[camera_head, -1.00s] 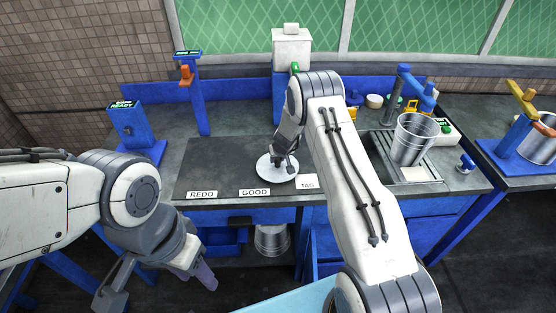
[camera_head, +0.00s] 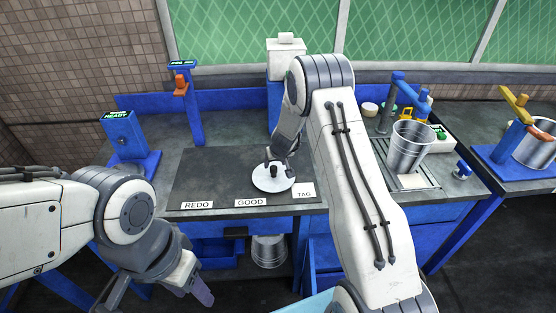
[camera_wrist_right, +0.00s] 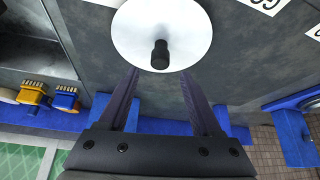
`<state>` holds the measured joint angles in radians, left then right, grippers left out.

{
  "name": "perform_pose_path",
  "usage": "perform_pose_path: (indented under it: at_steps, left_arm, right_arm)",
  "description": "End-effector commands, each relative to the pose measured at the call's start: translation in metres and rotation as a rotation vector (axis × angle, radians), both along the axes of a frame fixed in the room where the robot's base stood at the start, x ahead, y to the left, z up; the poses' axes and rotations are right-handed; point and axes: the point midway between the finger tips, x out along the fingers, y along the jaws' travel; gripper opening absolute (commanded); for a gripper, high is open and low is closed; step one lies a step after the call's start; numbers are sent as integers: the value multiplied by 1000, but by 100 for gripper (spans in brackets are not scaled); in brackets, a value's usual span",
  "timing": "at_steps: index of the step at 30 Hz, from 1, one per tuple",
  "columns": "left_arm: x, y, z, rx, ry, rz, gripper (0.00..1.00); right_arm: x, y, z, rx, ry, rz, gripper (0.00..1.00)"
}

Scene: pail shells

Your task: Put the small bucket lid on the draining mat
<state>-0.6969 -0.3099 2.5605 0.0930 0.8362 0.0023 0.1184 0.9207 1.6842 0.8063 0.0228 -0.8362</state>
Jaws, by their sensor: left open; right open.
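The small bucket lid is a white disc (camera_head: 270,184) with a dark knob, lying on the dark counter mat near the GOOD and TAG labels. It also shows in the right wrist view (camera_wrist_right: 190,30). My right gripper (camera_wrist_right: 160,73) is open and empty at the lid, its fingertips at the rim on either side of the knob's line. In the head view it (camera_head: 279,163) partly covers the lid. A ridged draining mat (camera_head: 427,173) seems to lie right of the sink, under a metal bucket (camera_head: 409,147). My left gripper (camera_head: 195,283) is open and empty at the lower left.
The dark counter mat (camera_head: 215,177) is clear left of the lid, with REDO (camera_head: 197,205), GOOD and TAG labels along its front. Another bucket (camera_head: 268,251) sits below the counter. A blue READY stand (camera_head: 124,137) is at left.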

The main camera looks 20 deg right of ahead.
Motion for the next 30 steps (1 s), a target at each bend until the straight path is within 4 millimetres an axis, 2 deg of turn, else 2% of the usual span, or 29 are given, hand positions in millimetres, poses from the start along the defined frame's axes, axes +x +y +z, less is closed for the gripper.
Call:
perform_pose_path:
  at_steps: [1,6,15,17,20,23,24,26,27,29,30]
  left_arm:
    - [0,0,2,0,0,0,50]
    - [0,0,7,-1,-1,0,50]
    - [0,0,9,-1,-1,0,50]
    - [0,0,9,-1,-1,0,50]
    - [0,0,9,-1,-1,0,50]
    - [0,0,9,-1,-1,1,50]
    - [0,0,9,-1,-1,0,50]
    - [0,0,9,-1,-1,0,50]
    - [0,0,9,-1,-1,0,50]
    - [0,0,9,-1,-1,0,50]
    - [0,0,9,-1,-1,0,50]
  right_arm:
    - [-5,0,13,0,-3,0,66]
    - [-21,1,39,0,0,0,66]
    - [-31,4,54,1,2,2,66]
    - [-33,12,59,8,3,17,66]
    - [-44,50,80,39,14,84,66]
    - [-78,116,116,89,54,207,66]
    - [-101,145,132,108,80,266,66]
    - [-144,184,153,128,134,355,66]
    - [-175,203,165,135,173,409,66]
    - [-224,225,181,130,230,486,66]
    - [-256,233,189,121,270,532,66]
